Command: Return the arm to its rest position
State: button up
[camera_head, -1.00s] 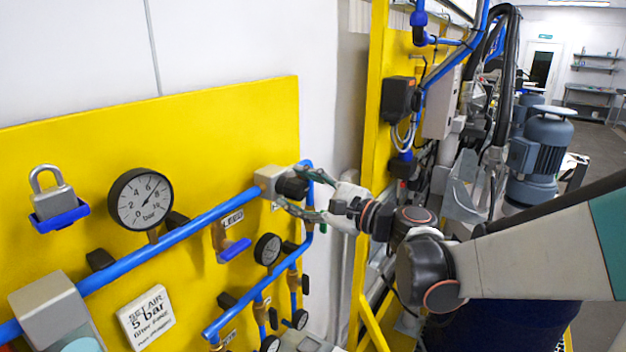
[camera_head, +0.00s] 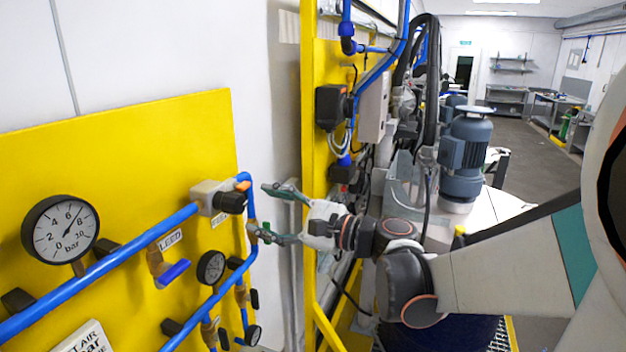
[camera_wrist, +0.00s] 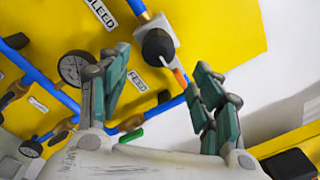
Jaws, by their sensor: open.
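My gripper (camera_head: 266,212) is open and empty in the head view, its fingers pointing left toward the yellow panel (camera_head: 130,130). A gap shows between the fingers and the black knob (camera_head: 232,201) on the grey valve block (camera_head: 208,197). My arm stretches from the right edge to the gripper. In the wrist view my gripper (camera_wrist: 160,95) has its two green-padded fingers spread wide, with nothing between them. The black knob (camera_wrist: 158,45) with a white mark shows beyond and between the fingertips.
Blue pipes (camera_head: 100,270), a large gauge (camera_head: 60,229), a small gauge (camera_head: 211,267) and a blue-handled valve (camera_head: 173,273) are on the panel. A yellow post (camera_head: 313,150) stands behind the gripper. A motor (camera_head: 465,155) stands beyond my arm. Open floor (camera_head: 535,150) lies at the back right.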

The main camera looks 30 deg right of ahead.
jog(key=shift+s+a, duration=0.1)
jog(key=shift+s, duration=0.45)
jog(key=shift+w+a, duration=0.1)
